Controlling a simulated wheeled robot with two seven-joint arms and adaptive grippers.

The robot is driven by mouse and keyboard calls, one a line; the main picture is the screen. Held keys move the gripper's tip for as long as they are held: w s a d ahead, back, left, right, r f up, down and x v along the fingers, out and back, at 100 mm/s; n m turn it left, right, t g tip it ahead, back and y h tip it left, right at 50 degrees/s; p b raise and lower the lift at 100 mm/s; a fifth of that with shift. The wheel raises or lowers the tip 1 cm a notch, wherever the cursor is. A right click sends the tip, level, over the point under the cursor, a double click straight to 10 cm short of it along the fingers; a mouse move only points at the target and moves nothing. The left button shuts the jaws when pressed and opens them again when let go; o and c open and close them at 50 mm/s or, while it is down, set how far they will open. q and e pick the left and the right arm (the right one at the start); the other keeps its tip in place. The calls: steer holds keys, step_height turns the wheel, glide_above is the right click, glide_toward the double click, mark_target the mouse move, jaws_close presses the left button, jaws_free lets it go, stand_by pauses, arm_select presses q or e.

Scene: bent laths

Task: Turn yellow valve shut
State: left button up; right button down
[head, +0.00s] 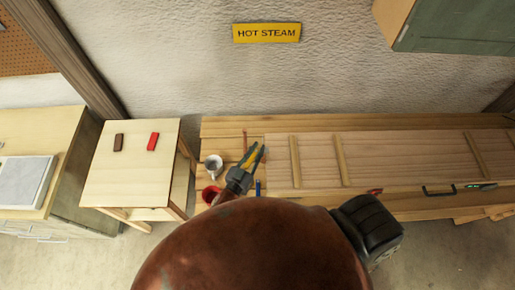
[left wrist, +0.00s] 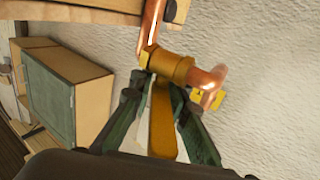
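The yellow valve is a brass body (left wrist: 172,66) on a copper pipe, with a flat yellow lever (left wrist: 163,125), in the left wrist view. The lever points down the picture, toward my gripper. My left gripper (left wrist: 161,90) has its green fingers on either side of the lever, with the tips closed in against it near the valve body. In the head view my left gripper (head: 254,155) is small, left of the middle, with yellow showing between its fingers. The pipe and valve body are hard to make out there. My right gripper is not in view.
A long wooden box (head: 390,150) lies along the wall, right of my left gripper. A white mug (head: 213,165) and red bowl (head: 210,194) stand close on its left. A side table (head: 130,180) holds a brown block (head: 118,142) and red block (head: 153,141). A HOT STEAM sign (head: 266,33) hangs above.

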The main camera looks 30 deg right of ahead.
mark_target(246, 168)
arm_select(q)
steer(key=o, duration=0.3)
steer(key=shift+r, duration=0.2)
steer(key=v, duration=1.2)
steer(key=shift+f, duration=0.1)
